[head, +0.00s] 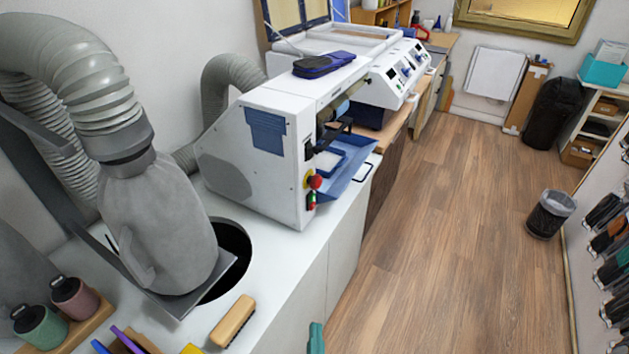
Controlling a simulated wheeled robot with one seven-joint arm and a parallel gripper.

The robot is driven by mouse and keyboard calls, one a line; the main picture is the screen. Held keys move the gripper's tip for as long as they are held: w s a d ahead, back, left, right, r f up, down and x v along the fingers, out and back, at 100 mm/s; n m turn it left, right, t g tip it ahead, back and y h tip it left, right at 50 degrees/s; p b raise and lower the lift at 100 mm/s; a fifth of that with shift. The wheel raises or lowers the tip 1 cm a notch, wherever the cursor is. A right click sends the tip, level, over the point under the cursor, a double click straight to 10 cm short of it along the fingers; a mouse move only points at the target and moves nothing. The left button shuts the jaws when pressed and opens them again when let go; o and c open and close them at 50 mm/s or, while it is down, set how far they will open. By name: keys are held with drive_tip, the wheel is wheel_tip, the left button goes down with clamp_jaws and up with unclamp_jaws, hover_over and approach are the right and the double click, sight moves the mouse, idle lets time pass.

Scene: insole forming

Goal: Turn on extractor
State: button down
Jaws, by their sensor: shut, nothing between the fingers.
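A grey extractor hood (158,225) with a thick ribbed hose (95,85) stands over a round black opening (232,255) in the white bench at the left. Right of it sits a white machine (255,160) with another grey hose (230,75) behind it. Its front edge carries a red knob (315,181) on a yellow base, a green and red switch (311,200) below and a dark switch (308,148) above. I cannot tell which control belongs to the extractor, or whether it is on. My gripper is not in view.
A brush (233,321) and bottles (75,297) stand near the bench's front left. A blue tray (345,170) juts from the machine. A teal item (316,338) shows at the bottom edge. The wooden floor (440,230) is clear up to a bin (550,215).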

sight(311, 153)
drive_tip(key=w+r+m+h, duration=0.4)
drive_tip(key=w+r+m, duration=1.1)
drive_tip(key=w+r, duration=0.5)
wheel_tip(311, 153, up, 5)
drive_tip(key=shift+w+d+f+t+h, duration=0.1)
drive_tip(key=shift+w+d+t+h, duration=0.1)
drive_tip(key=shift+w+t+h, duration=0.15)
drive_tip(key=w, duration=1.1)
drive_tip(key=shift+w+a+f, duration=0.2)
drive_tip(key=shift+a+f, duration=0.15)
drive_tip(key=shift+a, duration=0.05)
drive_tip(key=shift+d, duration=0.1)
